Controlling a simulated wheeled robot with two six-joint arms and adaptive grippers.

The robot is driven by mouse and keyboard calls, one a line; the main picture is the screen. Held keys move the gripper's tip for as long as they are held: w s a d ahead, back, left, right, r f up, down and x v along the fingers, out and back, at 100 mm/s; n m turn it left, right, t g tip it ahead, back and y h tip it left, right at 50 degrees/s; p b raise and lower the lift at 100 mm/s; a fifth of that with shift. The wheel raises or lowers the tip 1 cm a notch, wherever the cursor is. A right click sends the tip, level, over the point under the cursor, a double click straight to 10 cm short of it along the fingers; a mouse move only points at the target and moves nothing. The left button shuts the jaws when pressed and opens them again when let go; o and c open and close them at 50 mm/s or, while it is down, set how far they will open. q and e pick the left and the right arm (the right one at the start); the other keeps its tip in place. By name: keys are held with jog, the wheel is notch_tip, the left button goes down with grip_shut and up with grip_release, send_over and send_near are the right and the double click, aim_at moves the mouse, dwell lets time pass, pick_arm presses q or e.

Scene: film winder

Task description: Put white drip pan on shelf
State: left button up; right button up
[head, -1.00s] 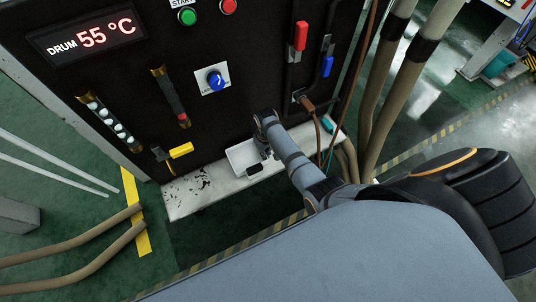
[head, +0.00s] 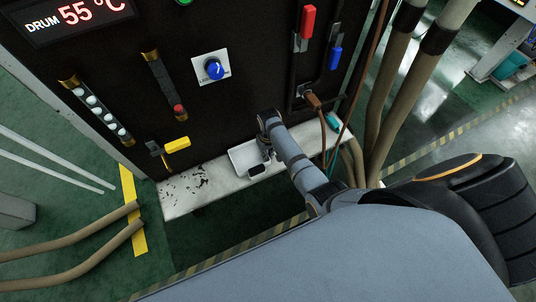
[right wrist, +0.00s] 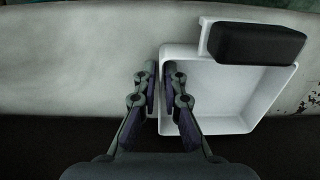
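The white drip pan (head: 247,158) is a shallow open tray with a black handle block (head: 256,169). It is at the pale shelf (head: 185,189) at the foot of the black machine. My right gripper (right wrist: 160,75) has its fingers close together, one on each side of the pan's wall on the left in the right wrist view, and appears shut on it. In that view the pan (right wrist: 222,95) reaches past the shelf's front edge. I cannot tell whether its bottom touches the shelf. My left gripper is not in view.
The black machine front (head: 240,110) rises behind the shelf, with a blue knob (head: 214,69) and a yellow handle (head: 177,145). Thick tan hoses (head: 400,100) stand to the right of the shelf. The shelf's left part is bare with dark flakes.

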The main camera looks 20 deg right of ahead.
jog(key=shift+o, duration=1.3)
